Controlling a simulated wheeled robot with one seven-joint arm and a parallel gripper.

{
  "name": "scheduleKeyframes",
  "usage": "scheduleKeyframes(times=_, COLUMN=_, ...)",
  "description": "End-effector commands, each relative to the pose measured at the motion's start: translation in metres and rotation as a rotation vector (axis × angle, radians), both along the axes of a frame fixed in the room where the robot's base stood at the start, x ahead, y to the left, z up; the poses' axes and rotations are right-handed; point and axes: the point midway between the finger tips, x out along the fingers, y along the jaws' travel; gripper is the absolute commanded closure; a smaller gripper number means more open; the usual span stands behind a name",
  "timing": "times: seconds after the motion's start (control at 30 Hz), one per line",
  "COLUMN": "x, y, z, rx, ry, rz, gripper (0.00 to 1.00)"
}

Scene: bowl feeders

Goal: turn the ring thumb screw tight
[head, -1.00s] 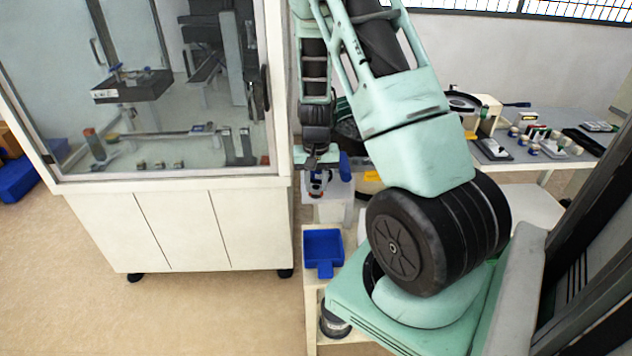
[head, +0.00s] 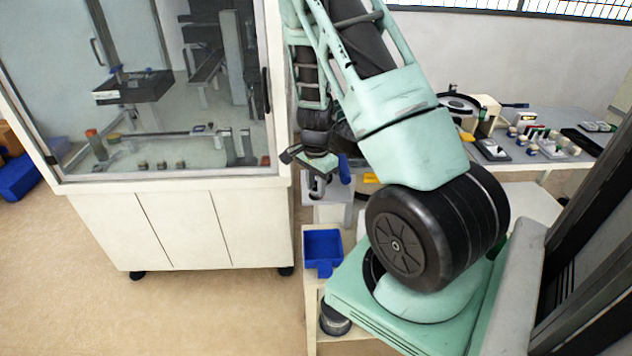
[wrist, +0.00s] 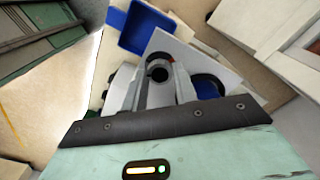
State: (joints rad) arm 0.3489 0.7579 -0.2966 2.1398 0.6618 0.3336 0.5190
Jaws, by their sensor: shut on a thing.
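My gripper (wrist: 158,82) is shut, with a dark round piece, the ring thumb screw (wrist: 158,73), between its fingertips in the wrist view. The fingers hide much of the screw, so its seating cannot be told. Beneath it is a pale grey plate (wrist: 203,62). In the head view my gripper (head: 320,186) is low over a small light stand (head: 338,191), right of the glass cabinet. The screw cannot be made out there.
A blue tray (head: 322,245) sits on a low shelf near the stand; it also shows in the wrist view (wrist: 134,28). A blue upright part (head: 345,169) stands close to the gripper's right. The glass-fronted cabinet (head: 190,225) is close on the left. A table with small parts (head: 560,120) is at the right.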

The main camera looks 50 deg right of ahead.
Motion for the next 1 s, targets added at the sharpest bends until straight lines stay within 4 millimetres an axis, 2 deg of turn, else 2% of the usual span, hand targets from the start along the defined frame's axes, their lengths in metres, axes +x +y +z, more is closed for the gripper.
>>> scheduleKeyframes(times=0.2, x=0.0004, y=-0.0006, z=0.0023, rx=-0.002, ry=-0.001, rz=-0.189, gripper=0.94)
scheduleKeyframes(times=0.5, x=0.0005, y=-0.0006, z=0.0019, rx=-0.002, ry=-0.002, rz=-0.382, gripper=0.94)
scheduleKeyframes(times=1.0, x=0.0005, y=-0.0009, z=0.0008, rx=-0.003, ry=-0.002, rz=-0.485, gripper=0.94)
